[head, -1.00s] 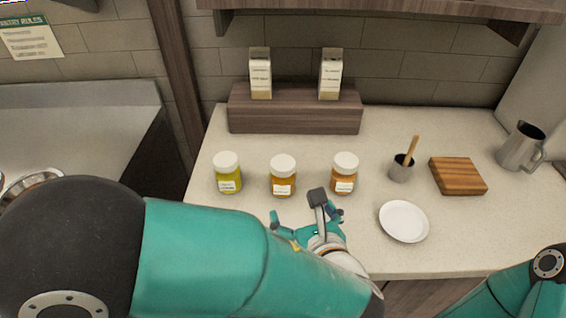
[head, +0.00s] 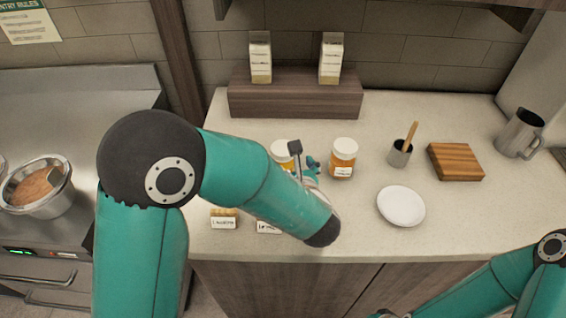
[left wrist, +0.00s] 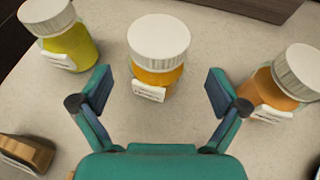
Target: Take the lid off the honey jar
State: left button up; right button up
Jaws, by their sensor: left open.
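Three white-lidded jars stand on the counter, and I cannot read their labels. The middle one, amber (left wrist: 157,73), is upright with its lid (left wrist: 159,37) on. In the head view, the middle jar (head: 281,152) is partly hidden by my left arm. An orange jar (head: 343,160) stands to its right and also shows in the left wrist view (left wrist: 268,90). A yellow-green jar (left wrist: 68,45) is at left in the left wrist view, hidden in the head view. My left gripper (left wrist: 160,92) is open and empty, its fingers spread on the near side of the middle jar. My right gripper is out of view.
Small labelled items (head: 224,218) sit at the counter's front edge, partly behind my left arm. A white plate (head: 401,206), a grey cup with a wooden stick (head: 400,153), a wooden board (head: 456,161) and a metal pitcher (head: 519,135) stand to the right. A wooden riser (head: 295,100) is behind.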

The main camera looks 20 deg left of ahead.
aim_at(285, 164)
pick_arm(q)
jog(key=p+x, duration=0.1)
jog(key=x, duration=0.3)
jog(key=shift+a+f, duration=0.1)
jog(key=shift+f, duration=0.1)
jog(key=shift+r, duration=0.1)
jog(key=c, duration=1.5)
notch_tip(285, 164, up, 20)
jog(key=o, duration=0.7)
jog(key=c, duration=1)
jog(key=shift+s, duration=0.1)
